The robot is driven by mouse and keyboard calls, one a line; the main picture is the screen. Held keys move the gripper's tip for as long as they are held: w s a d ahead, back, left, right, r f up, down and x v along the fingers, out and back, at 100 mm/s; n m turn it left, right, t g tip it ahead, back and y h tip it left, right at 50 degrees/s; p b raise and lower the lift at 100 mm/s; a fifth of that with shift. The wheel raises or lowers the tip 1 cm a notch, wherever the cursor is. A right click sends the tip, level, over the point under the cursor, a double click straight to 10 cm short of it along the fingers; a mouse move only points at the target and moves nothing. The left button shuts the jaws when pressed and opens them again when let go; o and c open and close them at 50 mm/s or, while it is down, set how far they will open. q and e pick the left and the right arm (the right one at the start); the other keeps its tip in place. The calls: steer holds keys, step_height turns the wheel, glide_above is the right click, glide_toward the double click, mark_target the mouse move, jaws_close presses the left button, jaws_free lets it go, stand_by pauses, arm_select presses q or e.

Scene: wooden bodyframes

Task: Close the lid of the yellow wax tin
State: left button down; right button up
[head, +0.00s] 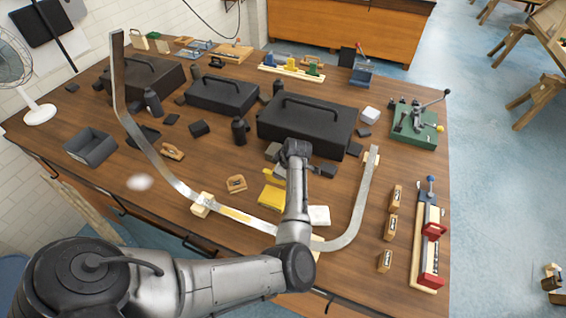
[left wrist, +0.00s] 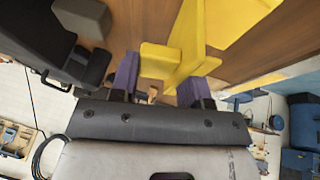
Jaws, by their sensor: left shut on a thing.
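The yellow wax tin (head: 271,197) sits near the front middle of the table, just left of my left forearm. Its lid (head: 274,177) looks raised at the tin's far side. In the left wrist view, the tin's broad yellow body (left wrist: 238,22) is at upper right. The upright yellow lid (left wrist: 188,35) has a tab (left wrist: 157,55) reaching between the purple fingers. My left gripper (left wrist: 160,75) is shut on this yellow lid part. In the head view the left gripper (head: 284,168) is beside the lid, its fingertips mostly hidden by my wrist. My right gripper is not in view.
A bent metal strip (head: 155,155) curves around the tin on wooden blocks. A white block (head: 319,215) lies right of the tin, a small wooden block (head: 236,183) left. A large black case (head: 305,122) stands behind. Small wooden blocks (head: 391,228) and a red-jawed fixture (head: 430,250) are at right.

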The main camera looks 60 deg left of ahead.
arm_select(q)
steer(key=shift+s+d+t+y, duration=0.5)
steer(key=shift+s+t+y, duration=0.1)
steer(key=shift+s+t, duration=0.2)
steer(key=shift+p, duration=0.3)
steer(key=shift+n, duration=0.3)
steer(key=c, duration=0.7)
jaws_free()
steer(key=shift+w, duration=0.1)
